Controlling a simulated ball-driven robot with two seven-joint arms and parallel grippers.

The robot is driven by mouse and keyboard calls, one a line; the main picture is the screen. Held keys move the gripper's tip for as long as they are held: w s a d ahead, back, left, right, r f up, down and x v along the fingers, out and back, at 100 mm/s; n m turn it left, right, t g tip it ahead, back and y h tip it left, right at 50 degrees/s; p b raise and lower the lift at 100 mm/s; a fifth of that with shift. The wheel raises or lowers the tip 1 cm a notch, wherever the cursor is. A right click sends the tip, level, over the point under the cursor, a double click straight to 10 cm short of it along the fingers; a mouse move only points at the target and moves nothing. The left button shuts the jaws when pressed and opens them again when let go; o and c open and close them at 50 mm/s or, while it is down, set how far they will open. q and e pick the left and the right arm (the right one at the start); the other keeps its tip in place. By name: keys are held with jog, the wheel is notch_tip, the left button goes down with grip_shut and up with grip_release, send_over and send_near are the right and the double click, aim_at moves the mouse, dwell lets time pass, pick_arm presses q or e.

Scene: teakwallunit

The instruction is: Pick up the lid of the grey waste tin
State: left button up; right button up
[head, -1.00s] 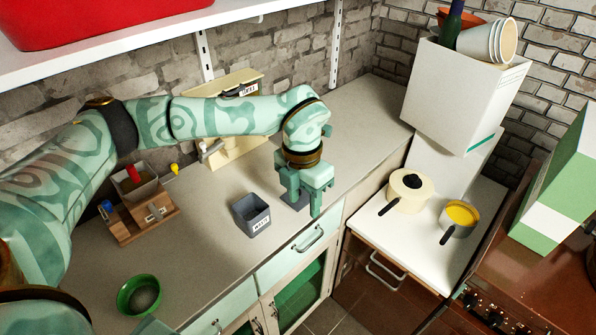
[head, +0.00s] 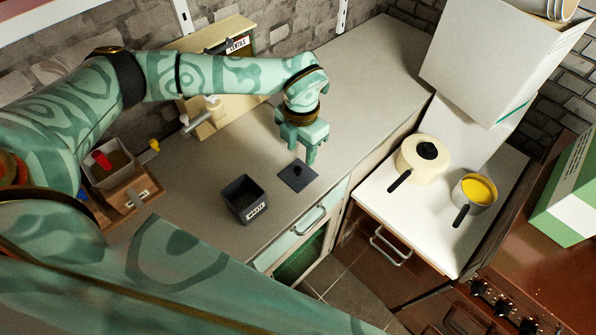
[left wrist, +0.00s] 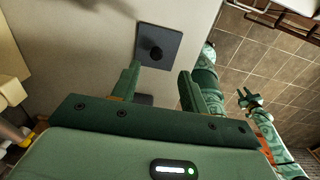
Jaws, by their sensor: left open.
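The lid (head: 298,176) is a flat dark grey square with a small black knob, lying on the grey worktop. The open-topped grey waste tin (head: 243,198) stands to its left, labelled "WASTE". My left gripper (head: 303,154) is open and empty, pointing down just behind the lid, toward the wall. In the left wrist view the lid (left wrist: 170,40) lies beyond the tips of my left gripper (left wrist: 160,72), apart from them. A dark patch between the fingers there is unclear. My right gripper (left wrist: 249,98) shows small at the right in that view; its jaw state is unclear.
A wooden holder (head: 128,200) with a pot stands at the left. A cream tap-like fitting (head: 200,115) and a box stand behind. A cream pan (head: 420,160) and a yellow-filled pot (head: 474,190) stand on the white surface at right.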

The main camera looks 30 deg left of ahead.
aim_at(298, 168)
pick_arm(q)
jog(key=f, duration=0.7)
jog(key=shift+a+f, duration=0.1)
jog(key=shift+a, duration=0.2)
grip_shut()
